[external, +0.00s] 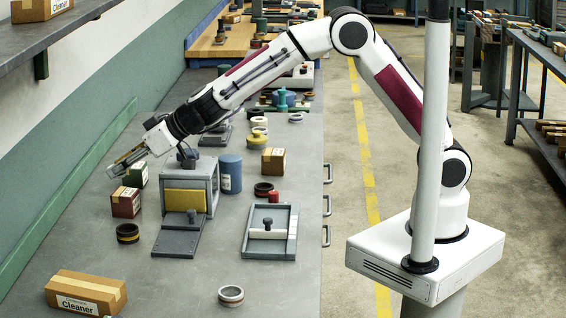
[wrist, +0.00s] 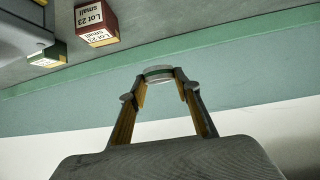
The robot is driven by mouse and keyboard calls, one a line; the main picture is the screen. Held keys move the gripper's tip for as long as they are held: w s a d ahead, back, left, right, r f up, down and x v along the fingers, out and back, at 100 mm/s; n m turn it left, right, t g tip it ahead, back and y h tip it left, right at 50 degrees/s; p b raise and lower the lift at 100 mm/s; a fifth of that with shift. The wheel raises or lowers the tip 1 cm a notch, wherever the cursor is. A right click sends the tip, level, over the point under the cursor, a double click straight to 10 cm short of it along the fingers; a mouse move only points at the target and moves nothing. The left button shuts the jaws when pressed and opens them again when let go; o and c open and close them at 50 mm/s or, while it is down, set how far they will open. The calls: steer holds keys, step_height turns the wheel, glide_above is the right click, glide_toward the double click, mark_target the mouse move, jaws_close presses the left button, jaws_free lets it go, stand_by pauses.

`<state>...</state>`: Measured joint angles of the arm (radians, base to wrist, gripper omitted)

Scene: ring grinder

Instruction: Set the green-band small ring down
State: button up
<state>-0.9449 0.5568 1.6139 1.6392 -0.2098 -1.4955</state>
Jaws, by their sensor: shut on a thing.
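My gripper (external: 116,169) is at the left side of the grey bench, raised above it near the green-edged wall. In the wrist view my gripper (wrist: 160,80) is shut on the green-band small ring (wrist: 158,71), a pale ring with a green band held between the fingertips. The ring is clear of any surface in that view. In the external view the ring is too small to make out well at the fingertips.
A red box (external: 125,202) and a green box (external: 138,174) stand below and right of my gripper. A grey machine with a yellow panel (external: 185,200) is beside them. A dark yellow-banded ring (external: 128,234), a tray (external: 254,247) and a Cleaner carton (external: 86,292) stand nearer the front.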

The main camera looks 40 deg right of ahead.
steer(key=s+a+n+g+y, duration=0.1)
steer(key=s+a+n, duration=0.1)
steer(key=s+a, duration=0.8)
steer(key=shift+s+d+f, duration=0.2)
steer(key=shift+d+f, duration=0.05)
steer(key=shift+f, duration=0.6)
steer(key=shift+s+d+f, duration=0.15)
steer(key=shift+d+f, duration=0.15)
steer(key=shift+f, duration=0.5)
steer(key=shift+s+d+f, duration=0.2)
steer(key=shift+d+f, duration=0.05)
steer(key=shift+f, duration=0.6)
steer(key=shift+f, duration=0.1)
steer(key=shift+f, duration=3.05)
steer(key=shift+f, duration=0.1)
steer(key=shift+f, duration=1.8)
steer(key=shift+f, duration=0.1)
